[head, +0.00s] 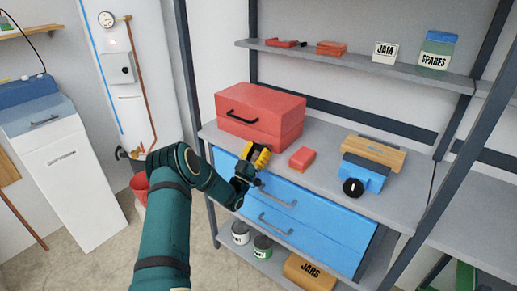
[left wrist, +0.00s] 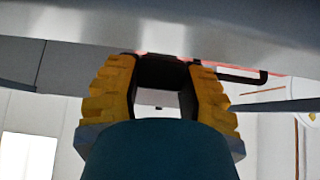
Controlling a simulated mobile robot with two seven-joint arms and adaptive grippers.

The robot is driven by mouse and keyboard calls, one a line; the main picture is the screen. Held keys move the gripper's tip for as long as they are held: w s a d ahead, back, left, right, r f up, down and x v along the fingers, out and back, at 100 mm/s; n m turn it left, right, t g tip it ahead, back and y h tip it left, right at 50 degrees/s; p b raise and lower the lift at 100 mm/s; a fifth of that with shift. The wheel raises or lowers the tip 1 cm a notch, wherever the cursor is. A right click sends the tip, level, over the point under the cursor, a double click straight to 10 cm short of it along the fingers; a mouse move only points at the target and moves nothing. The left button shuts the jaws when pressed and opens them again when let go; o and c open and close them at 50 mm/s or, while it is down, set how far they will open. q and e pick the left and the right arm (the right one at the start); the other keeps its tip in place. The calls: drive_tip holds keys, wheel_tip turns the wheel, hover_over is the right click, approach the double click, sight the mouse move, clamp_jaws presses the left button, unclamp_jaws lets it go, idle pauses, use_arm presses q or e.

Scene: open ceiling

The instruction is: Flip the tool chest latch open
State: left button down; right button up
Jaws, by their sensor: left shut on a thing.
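The red tool chest (head: 262,102) stands on the grey workbench, with its lid down and a black handle (head: 241,118) on its front. In the left wrist view, only a thin red strip of it and the black handle (left wrist: 243,76) show. My left gripper (head: 259,158), with yellow fingers, is at the bench's front edge, low before the chest. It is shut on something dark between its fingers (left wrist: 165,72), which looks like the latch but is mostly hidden. My right gripper is not in view.
A red block (head: 302,158) lies just right of my left gripper. A blue tool with a black knob and a wooden board (head: 374,153) stand further right. Blue drawers (head: 305,218) with grey handles sit under the benchtop. A shelf (head: 350,64) with small items runs above.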

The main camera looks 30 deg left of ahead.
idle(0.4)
use_arm(q)
drive_tip(key=c, duration=0.7)
unclamp_jaws()
drive_tip(key=shift+c, duration=0.2)
drive_tip(key=v, duration=1.2)
